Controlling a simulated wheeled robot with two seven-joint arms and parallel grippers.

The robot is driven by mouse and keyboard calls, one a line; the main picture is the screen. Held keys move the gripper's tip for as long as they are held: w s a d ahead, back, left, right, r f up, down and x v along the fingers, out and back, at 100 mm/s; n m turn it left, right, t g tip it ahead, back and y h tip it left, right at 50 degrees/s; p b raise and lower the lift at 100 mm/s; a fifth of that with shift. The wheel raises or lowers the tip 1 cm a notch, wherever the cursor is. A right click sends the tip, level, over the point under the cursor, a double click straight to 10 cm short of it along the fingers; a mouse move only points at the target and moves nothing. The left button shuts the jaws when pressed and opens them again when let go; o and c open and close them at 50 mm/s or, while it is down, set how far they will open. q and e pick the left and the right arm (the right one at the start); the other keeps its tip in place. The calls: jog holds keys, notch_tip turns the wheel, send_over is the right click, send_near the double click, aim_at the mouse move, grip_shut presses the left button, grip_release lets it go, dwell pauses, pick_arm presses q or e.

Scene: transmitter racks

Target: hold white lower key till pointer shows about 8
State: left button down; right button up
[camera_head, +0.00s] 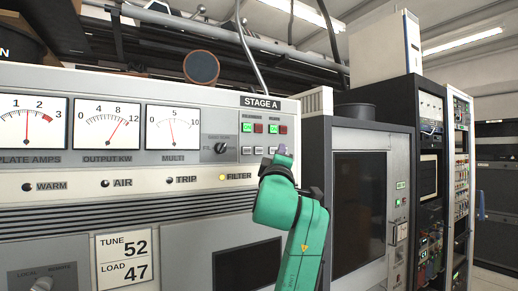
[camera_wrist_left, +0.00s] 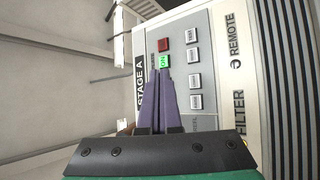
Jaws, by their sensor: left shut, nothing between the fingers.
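The STAGE A panel (camera_head: 215,128) has a row of green and red keys above several white lower keys (camera_head: 246,151). In the left wrist view the white keys (camera_wrist_left: 194,80) stand in a line beside a red key (camera_wrist_left: 163,43) and a lit green ON key (camera_wrist_left: 163,61). My left gripper (camera_head: 282,150) is shut, its purple fingertips (camera_wrist_left: 164,73) together near the green ON key and beside the white row. Contact with a key cannot be told. The OUTPUT KW meter (camera_head: 107,125) has its red pointer near 8.
The PLATE AMPS meter (camera_head: 28,122) and MULTI meter (camera_head: 173,128) stand beside it. A knob (camera_head: 221,147) sits left of the keys. The FILTER lamp (camera_head: 222,177) glows yellow. A readout plate (camera_head: 123,258) shows TUNE 52, LOAD 47. Dark racks (camera_head: 390,110) stand at the right.

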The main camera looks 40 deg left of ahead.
aim_at(263, 153)
pick_arm(q)
jog(key=shift+w+a, duration=0.1)
jog(key=shift+w, duration=0.1)
jog(key=shift+w+a+p, duration=0.4)
jog(key=shift+a+p, duration=0.1)
jog(key=shift+a, duration=0.9)
jog(key=shift+w+a+p, duration=0.4)
jog(key=shift+a+p, duration=0.05)
jog(key=shift+a, duration=0.9)
jog(key=shift+w+a+p, duration=0.4)
jog(key=shift+a+p, duration=0.1)
jog(key=shift+a, duration=0.9)
jog(key=shift+w+a, duration=0.15)
jog(key=shift+a, duration=0.25)
